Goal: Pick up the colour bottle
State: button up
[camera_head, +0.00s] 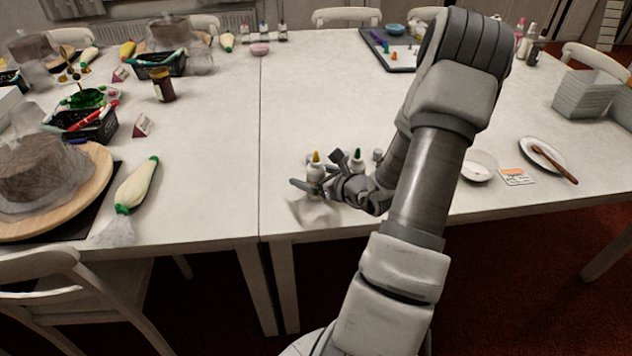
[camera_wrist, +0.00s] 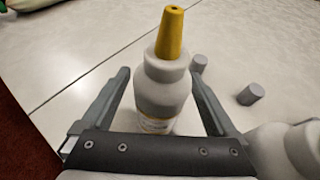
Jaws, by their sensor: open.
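A white colour bottle with a yellow nozzle (camera_head: 315,172) stands upright on the white table near its front edge. In the wrist view the yellow-tipped bottle (camera_wrist: 163,85) is between the two fingers. My gripper (camera_head: 318,186) is open around it, one finger on each side, with gaps showing between fingers and bottle. In the wrist view my gripper (camera_wrist: 160,95) spans wider than the bottle. A second white bottle with a green nozzle (camera_head: 357,159) stands just to the right, partly hidden by my gripper.
Small grey caps (camera_wrist: 251,94) lie beside the bottles. A white bowl (camera_head: 478,166) and a plate with a wooden spoon (camera_head: 541,153) are to the right. A piping bag (camera_head: 137,186) lies to the left. The table behind the bottles is clear.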

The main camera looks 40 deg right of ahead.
jog(key=shift+w+f, duration=0.1)
jog(key=shift+w, duration=0.2)
jog(key=c, duration=1)
jog(key=shift+o, duration=0.9)
notch_tip(320, 180, up, 10)
jog(key=p, duration=0.2)
jog(key=shift+f+p, duration=0.25)
jog(key=shift+p, duration=0.1)
jog(key=shift+r, duration=0.3)
jog(key=shift+c, duration=0.4)
